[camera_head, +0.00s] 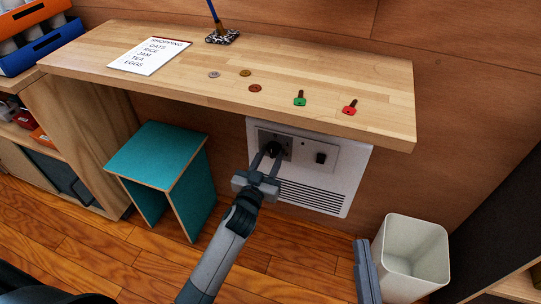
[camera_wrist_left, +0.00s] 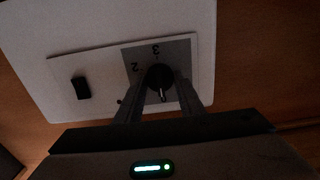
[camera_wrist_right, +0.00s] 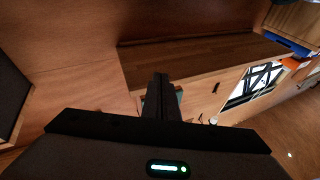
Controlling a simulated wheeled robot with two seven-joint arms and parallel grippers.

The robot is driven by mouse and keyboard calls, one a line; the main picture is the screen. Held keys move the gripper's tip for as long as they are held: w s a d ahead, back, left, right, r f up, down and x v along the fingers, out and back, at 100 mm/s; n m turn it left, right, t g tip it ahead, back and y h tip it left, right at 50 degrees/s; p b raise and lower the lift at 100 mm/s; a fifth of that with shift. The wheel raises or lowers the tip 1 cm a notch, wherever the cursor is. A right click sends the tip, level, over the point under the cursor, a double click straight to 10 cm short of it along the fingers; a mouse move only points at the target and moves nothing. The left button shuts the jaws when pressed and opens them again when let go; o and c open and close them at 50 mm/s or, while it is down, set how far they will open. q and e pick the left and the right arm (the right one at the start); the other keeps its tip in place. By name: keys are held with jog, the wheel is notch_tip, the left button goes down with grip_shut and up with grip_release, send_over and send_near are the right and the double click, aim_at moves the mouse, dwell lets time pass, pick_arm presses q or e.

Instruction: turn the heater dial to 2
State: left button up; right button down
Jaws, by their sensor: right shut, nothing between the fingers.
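The heater (camera_head: 312,198) is a white panel on the wall under the wooden counter. Its round black dial (camera_head: 272,149) sits on a grey plate at the panel's left. In the left wrist view the dial (camera_wrist_left: 160,78) has a pale mark pointing to the picture's bottom, away from the upside-down numerals 2 and 3. My left gripper (camera_head: 264,164) is at the dial, its two fingers spread on either side; whether they touch it I cannot tell. My right gripper (camera_head: 362,243) is shut and empty, low in front of the heater's right side; its fingers also show in the right wrist view (camera_wrist_right: 160,80).
A black switch (camera_head: 320,158) is right of the dial. The counter (camera_head: 200,70) overhangs the heater and carries a list, coins and two keys. A teal stool (camera_head: 158,155) stands left and a white bin (camera_head: 412,255) right.

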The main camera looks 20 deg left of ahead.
pick_arm(q)
jog(key=m+p, duration=0.2)
jog(key=m, duration=0.1)
jog(key=shift+r+m, duration=0.1)
jog(key=shift+m, duration=0.3)
jog(key=m+p, duration=0.1)
jog(key=m, duration=0.3)
jog(key=shift+m, duration=0.3)
jog(key=shift+m+p, duration=0.35)
jog(key=shift+m, duration=0.05)
jog(key=m, duration=0.2)
jog(key=shift+m, duration=0.4)
jog(key=m, duration=0.2)
jog(key=shift+m, duration=0.4)
jog(key=m, duration=0.3)
jog(key=shift+m+p, duration=0.3)
jog(key=m, duration=0.5)
pick_arm(e)
jog(key=d+f+g+h, duration=0.3)
jog(key=f+g, duration=0.6)
jog(key=f, duration=0.5)
jog(key=shift+s+f, duration=0.25)
jog(key=shift+s, duration=0.05)
pick_arm(q)
jog(key=shift+m, duration=0.3)
pick_arm(e)
jog(key=shift+d, duration=0.1)
